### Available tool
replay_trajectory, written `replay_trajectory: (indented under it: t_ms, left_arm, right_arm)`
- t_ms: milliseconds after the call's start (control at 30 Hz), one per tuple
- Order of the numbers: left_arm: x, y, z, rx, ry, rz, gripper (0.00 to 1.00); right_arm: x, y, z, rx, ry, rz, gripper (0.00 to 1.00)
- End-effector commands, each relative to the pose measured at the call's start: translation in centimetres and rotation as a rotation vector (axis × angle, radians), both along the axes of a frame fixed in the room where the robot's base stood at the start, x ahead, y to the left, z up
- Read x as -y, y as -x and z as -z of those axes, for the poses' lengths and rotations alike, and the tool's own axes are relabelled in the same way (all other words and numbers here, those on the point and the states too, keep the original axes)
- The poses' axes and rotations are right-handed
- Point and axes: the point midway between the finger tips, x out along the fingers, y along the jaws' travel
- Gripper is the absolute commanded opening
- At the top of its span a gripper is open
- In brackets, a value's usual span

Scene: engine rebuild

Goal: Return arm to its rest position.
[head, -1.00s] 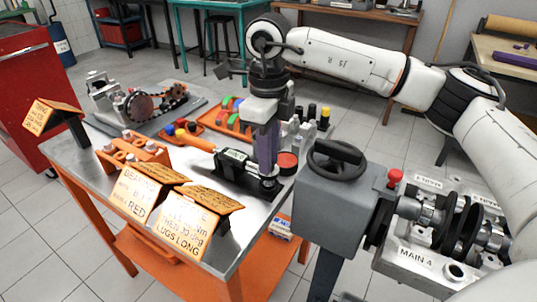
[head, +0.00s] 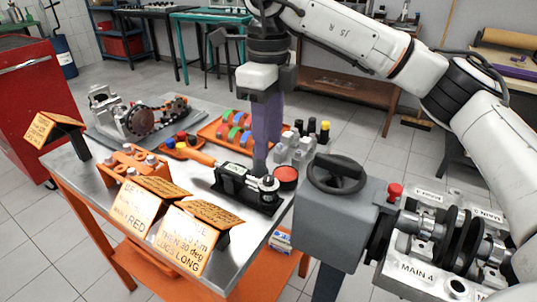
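My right arm (head: 350,38) comes in from the right and reaches up over the workbench. Its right gripper (head: 262,165) points straight down, with a white body and a long purple-and-grey part below. I cannot tell whether this part is closed fingers or something held. Its lower end overlaps the black device (head: 243,188), which has a small display; whether they touch is unclear. An orange-handled tool (head: 202,158) lies against this device. My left gripper is not in view.
The workbench (head: 85,172) carries instruction signs (head: 147,207), an orange block (head: 131,165), a parts tray (head: 212,130), a chain-and-sprocket assembly (head: 140,120) and a red-topped round piece (head: 286,175). A grey stand with a handwheel (head: 337,178) and a crankshaft block (head: 440,250) stand at right.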

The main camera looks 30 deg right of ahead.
Motion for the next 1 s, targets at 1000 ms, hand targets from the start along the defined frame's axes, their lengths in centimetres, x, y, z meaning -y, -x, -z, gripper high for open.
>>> replay_trajectory:
  t_ms: [1000]
  left_arm:
    - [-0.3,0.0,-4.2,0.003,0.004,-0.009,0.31]
  right_arm:
    - [0.0,0.0,-6.5,0.001,-0.001,0.000,0.38]
